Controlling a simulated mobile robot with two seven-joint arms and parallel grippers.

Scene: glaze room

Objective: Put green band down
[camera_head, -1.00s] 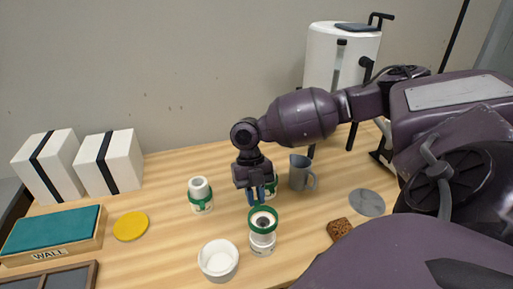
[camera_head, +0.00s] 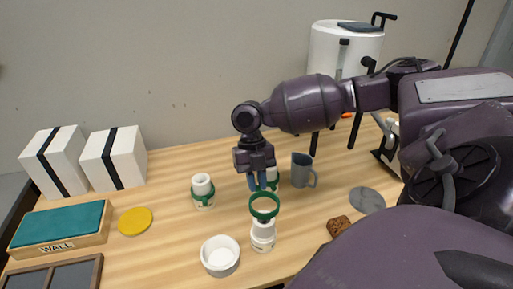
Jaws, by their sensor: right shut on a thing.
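My right gripper (camera_head: 261,185) is shut on a green band (camera_head: 265,218), a ring that hangs tilted below and in front of the fingertips. The ring is over the top back edge of a small white jar (camera_head: 263,238); I cannot tell whether they touch. Another white jar (camera_head: 202,184) stands to the left with a green band (camera_head: 203,196) around it. A third white jar (camera_head: 272,178) with green on it is partly hidden behind the gripper. My left gripper is not in view.
A white bowl (camera_head: 220,256) stands front left of the ring. A yellow disc (camera_head: 135,221) and the WALL box (camera_head: 62,244) are left. Wood between them is clear.

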